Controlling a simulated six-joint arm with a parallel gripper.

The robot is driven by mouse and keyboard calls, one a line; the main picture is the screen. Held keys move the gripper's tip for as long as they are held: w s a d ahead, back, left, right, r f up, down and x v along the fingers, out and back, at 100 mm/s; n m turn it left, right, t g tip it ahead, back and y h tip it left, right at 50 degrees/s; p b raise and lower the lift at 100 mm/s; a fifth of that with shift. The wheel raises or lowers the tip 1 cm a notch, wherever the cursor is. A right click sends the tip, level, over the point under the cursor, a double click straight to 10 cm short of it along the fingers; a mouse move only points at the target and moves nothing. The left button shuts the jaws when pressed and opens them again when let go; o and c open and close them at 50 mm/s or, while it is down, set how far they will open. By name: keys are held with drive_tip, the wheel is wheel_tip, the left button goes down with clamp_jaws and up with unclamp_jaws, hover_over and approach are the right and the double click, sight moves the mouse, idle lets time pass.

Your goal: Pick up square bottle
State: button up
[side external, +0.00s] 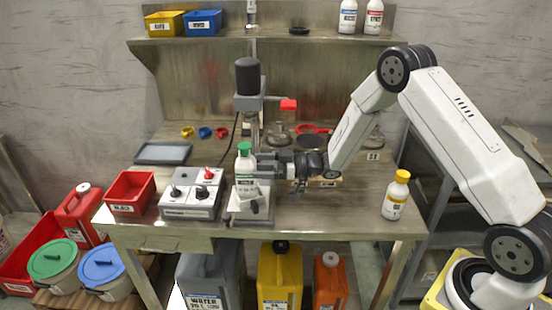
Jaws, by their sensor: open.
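A white bottle with a green cap (245,172) stands upright on the grey base of the stirrer stand, near the middle of the bench; its body looks boxy, so I take it for the square bottle. My gripper (264,166) reaches in from the right, level with the bottle's upper body. Its jaws are open, with the tips close to the bottle's right side. I cannot tell whether they touch it or reach around it. A white bottle with a yellow cap (396,196) stands upright at the bench's right front and looks round.
The stirrer stand (248,78) rises just behind the green-capped bottle. A grey control box (190,205) and a red bin (129,194) stand to the left. Pans and a red-handled item (314,129) lie behind my gripper. The bench's front right is mostly clear.

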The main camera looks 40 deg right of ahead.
sight(253, 160)
drive_tip(key=shift+x, duration=2.25)
drive_tip(key=shift+r, duration=0.1)
clamp_jaws()
drive_tip(key=shift+r, duration=0.1)
drive_tip(key=shift+r, duration=0.75)
drive_tip(key=s+d+r, duration=0.1)
drive_tip(key=s+r, duration=1)
drive_tip(key=s, duration=0.3)
drive_tip(key=shift+r, duration=0.15)
